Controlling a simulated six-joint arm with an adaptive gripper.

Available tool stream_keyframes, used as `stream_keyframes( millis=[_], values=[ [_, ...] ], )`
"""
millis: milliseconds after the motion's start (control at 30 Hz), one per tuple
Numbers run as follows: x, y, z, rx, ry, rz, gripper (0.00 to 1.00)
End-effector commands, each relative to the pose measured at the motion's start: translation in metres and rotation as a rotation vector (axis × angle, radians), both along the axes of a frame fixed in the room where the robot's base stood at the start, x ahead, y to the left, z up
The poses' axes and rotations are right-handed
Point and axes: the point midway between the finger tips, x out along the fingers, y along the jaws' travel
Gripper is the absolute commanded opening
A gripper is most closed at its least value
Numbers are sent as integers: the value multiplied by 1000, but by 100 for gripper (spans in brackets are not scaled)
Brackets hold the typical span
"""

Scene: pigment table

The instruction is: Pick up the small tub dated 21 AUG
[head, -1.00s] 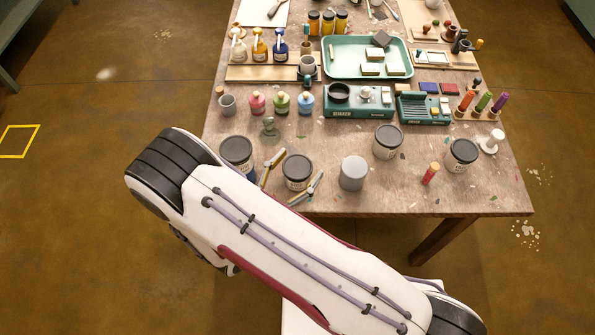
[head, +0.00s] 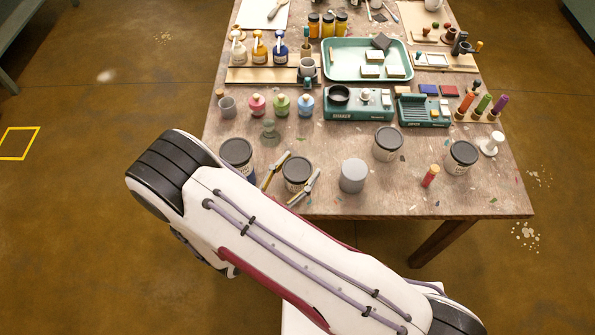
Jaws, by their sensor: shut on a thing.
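A small dark-lidded tub (head: 297,184) with a pale label stands upright near the table's front edge. My gripper (head: 300,166) is shut on it, with one finger on its left and one on its right. The tub appears to rest on the table. Similar dark-lidded tubs stand apart: one at the left (head: 237,172), partly behind my arm, one right of centre (head: 389,156) and one farther right (head: 461,167). The label dates are too small to read, so I cannot tell which tub says 21 AUG.
A red-orange stick with a pale top (head: 430,176) and a white spool-like piece (head: 491,144) are farther right. Small coloured bottles (head: 281,104), teal devices (head: 358,112) and a green tray (head: 347,72) fill the table (head: 400,200) behind.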

Motion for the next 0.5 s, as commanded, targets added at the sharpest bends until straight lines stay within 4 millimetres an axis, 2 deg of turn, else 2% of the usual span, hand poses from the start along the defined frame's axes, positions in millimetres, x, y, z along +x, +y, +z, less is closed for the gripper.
stream_keyframes(
  millis=[267, 500],
  values=[
    [0, 0, 6, 0, -1, 0, 25],
    [0, 0, 24, 2, -2, 0, 25]
  ],
)
